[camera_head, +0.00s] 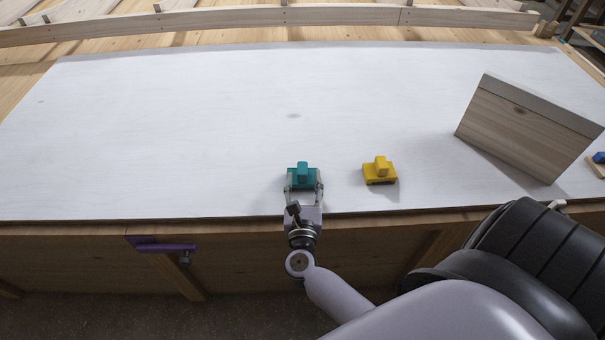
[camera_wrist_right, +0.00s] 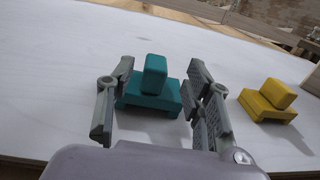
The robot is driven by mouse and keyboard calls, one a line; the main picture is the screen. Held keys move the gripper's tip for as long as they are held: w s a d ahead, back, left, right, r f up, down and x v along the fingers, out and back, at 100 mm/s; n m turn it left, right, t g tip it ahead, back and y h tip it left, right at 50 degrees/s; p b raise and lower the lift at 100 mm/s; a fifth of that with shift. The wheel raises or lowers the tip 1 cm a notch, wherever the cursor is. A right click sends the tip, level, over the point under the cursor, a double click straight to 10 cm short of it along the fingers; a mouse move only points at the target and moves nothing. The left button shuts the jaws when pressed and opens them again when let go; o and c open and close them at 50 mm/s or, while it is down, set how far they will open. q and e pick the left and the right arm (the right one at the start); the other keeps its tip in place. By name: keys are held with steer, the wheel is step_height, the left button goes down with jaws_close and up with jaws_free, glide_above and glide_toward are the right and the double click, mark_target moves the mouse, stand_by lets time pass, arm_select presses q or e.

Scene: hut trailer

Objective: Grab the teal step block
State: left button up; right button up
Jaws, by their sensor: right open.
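The teal step block (camera_head: 302,174) sits on the white tabletop near its front edge. It has a wide base with a smaller block standing on top. My right gripper (camera_head: 304,184) is open at the block, with its fingers on the left and right sides of it. In the right wrist view the teal block (camera_wrist_right: 152,90) shows between the two open fingers (camera_wrist_right: 160,105). Whether the fingers touch it I cannot tell. My left gripper is not in view.
A yellow step block (camera_head: 380,171) sits to the right of the teal one. A wooden panel (camera_head: 520,130) stands further right, with a blue piece (camera_head: 599,157) at the right edge. A purple clamp-like part (camera_head: 165,246) is on the table front. The tabletop's (camera_head: 180,130) left and middle are clear.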

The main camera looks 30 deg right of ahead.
mark_target(302, 176)
steer(key=x, duration=0.2)
steer(key=p+x, duration=0.1)
steer(key=x, duration=0.2)
steer(key=shift+w+a+f, duration=0.15)
steer(key=shift+f, duration=0.05)
steer(key=shift+c, duration=0.2)
jaws_close()
